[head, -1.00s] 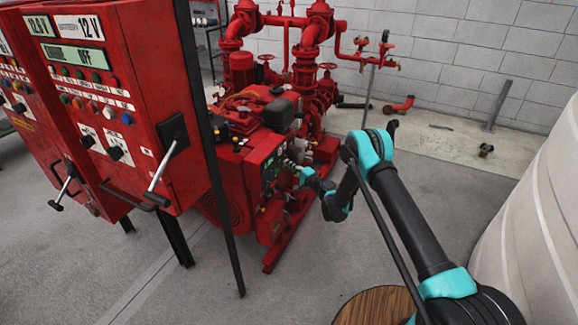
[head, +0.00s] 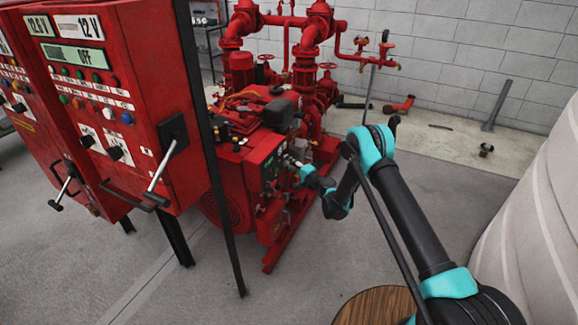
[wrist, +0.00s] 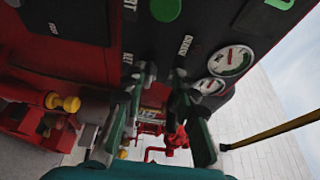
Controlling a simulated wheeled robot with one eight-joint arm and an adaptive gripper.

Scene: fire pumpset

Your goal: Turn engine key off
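The engine's dark control panel (head: 271,166) is on the side of the red engine in the head view. My gripper (head: 290,162) is right at this panel, small in that view. In the wrist view, the panel (wrist: 205,22) fills the top, with white labels, green round parts and two gauges. My gripper (wrist: 164,76) points at the panel, its two fingers apart with a gap between them. The fingertips are close to the panel's lower part; I cannot tell whether they touch it. The engine key cannot be made out clearly; the fingers may hide it.
A pressure gauge (wrist: 233,60) is right of the fingers. A yellow-capped fitting (wrist: 62,102) is at the left. In the head view, a red control cabinet (head: 135,60) with levers stands left, a pale tank (head: 535,220) right. Grey floor lies open in front of the engine.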

